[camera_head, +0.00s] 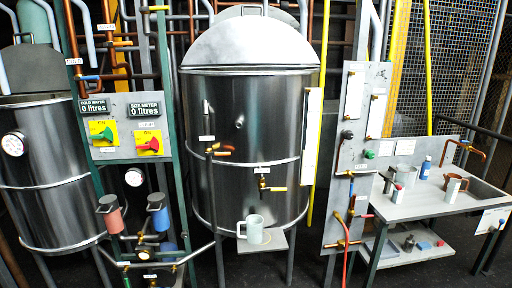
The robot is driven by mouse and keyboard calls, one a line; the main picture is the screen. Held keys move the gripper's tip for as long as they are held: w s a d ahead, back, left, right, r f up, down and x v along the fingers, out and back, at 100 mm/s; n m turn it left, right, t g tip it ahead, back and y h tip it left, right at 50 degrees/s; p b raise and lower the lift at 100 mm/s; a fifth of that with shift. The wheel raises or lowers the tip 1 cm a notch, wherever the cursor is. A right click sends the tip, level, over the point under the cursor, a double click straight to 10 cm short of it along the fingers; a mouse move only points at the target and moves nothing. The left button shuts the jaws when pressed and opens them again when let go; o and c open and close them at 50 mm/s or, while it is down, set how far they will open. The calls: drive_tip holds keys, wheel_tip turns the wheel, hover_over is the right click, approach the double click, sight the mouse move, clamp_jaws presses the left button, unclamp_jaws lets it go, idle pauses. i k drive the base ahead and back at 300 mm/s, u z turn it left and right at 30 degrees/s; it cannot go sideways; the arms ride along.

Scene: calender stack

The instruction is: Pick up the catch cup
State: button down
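A pale mug (254,230), which looks like the catch cup, stands upright on a small grey shelf (275,242) low in front of the large central steel tank (262,115). A small brass tap (264,184) on the tank is above the mug, apart from it. What is inside the mug cannot be seen. My gripper is not in view, so its place relative to the mug does not show.
A green-framed panel (125,125) with pipes and pumps stands left of the mug. A grey valve panel (352,160) with a red hose (347,268) is to the right. Further right, a workbench (425,207) holds cups, a blue bottle (426,167) and a sink.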

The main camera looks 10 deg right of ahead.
sight(396, 197)
drive_tip(key=z, duration=0.15)
drive_tip(key=i, duration=0.85)
drive_tip(key=z, duration=1.9)
drive_tip(key=k, duration=0.1)
drive_tip(key=u, duration=1.85)
